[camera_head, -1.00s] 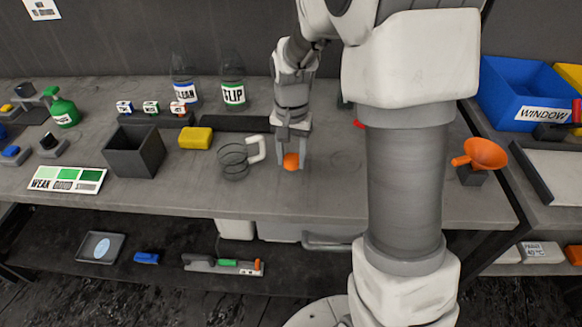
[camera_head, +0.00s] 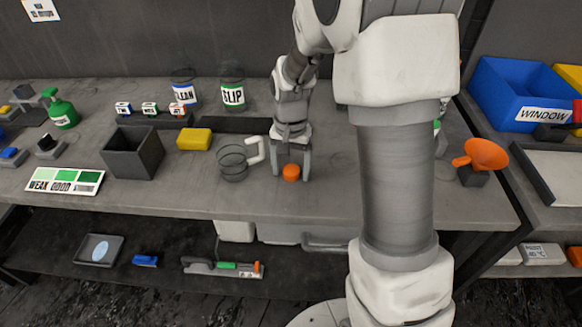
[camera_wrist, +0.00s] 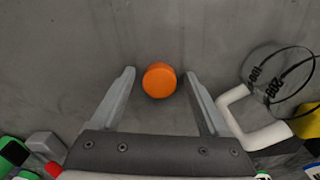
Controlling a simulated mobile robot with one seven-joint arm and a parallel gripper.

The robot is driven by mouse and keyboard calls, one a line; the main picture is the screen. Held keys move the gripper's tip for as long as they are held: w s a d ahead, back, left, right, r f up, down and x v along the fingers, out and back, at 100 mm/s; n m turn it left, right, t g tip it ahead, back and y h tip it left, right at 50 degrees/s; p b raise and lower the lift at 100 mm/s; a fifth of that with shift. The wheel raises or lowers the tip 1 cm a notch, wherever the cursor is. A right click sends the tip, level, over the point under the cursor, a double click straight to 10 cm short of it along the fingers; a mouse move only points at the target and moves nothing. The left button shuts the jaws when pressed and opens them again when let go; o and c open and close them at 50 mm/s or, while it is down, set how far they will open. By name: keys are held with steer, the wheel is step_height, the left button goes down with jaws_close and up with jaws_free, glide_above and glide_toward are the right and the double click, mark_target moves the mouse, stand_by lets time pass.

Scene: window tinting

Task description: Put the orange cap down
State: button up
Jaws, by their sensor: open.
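The orange cap (camera_head: 291,172) rests on the grey bench top, right of the clear measuring jug (camera_head: 233,163). My gripper (camera_head: 291,178) is open around it, pointing down, one finger on each side. In the wrist view the orange cap (camera_wrist: 159,80) lies between and slightly beyond the fingertips of my gripper (camera_wrist: 158,75), with a gap to each finger. The clear jug with its white handle (camera_wrist: 250,122) is at the right there, close to one finger.
A yellow sponge (camera_head: 194,139), a dark open box (camera_head: 133,152) and the CLEAN (camera_head: 184,92) and SLIP (camera_head: 232,95) bottles stand to the left and behind. An orange funnel (camera_head: 483,155) is at the right. Bare bench lies in front of the cap.

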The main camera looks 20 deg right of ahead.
mark_target(291, 171)
step_height(291, 171, up, 12)
steer(key=p, duration=0.2)
steer(key=shift+r, duration=0.15)
stand_by(0.4)
steer(key=o, duration=0.4)
steer(key=shift+c, duration=0.2)
